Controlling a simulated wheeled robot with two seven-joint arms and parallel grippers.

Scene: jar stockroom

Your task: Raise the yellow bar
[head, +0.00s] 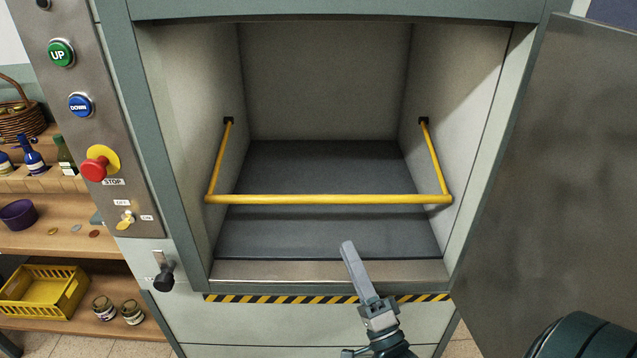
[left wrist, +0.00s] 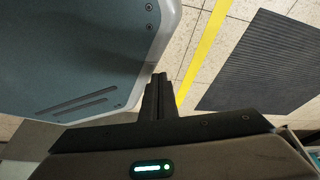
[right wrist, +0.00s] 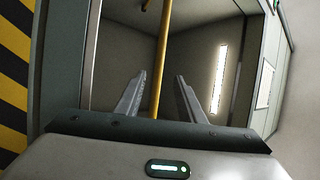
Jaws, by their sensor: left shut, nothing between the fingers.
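The yellow bar (head: 330,199) spans the opening of a lift-like compartment, low across its front, with a side arm running back to a pivot on each wall. My right gripper (head: 348,246) is in front of the compartment, its fingertips below the bar in the head view and seemingly apart from it. In the right wrist view the fingers (right wrist: 160,85) are spread and empty, and the bar (right wrist: 163,60) runs upright in the picture between them, seemingly beyond the tips. My left gripper (left wrist: 159,78) is shut and empty over the floor, outside the head view.
An open door (head: 550,150) stands at the right. A control panel (head: 90,120) with UP, DOWN and STOP buttons is at the left. Shelves (head: 75,238) with jars and a yellow crate (head: 45,292) stand farther left. The compartment floor (head: 320,170) is clear.

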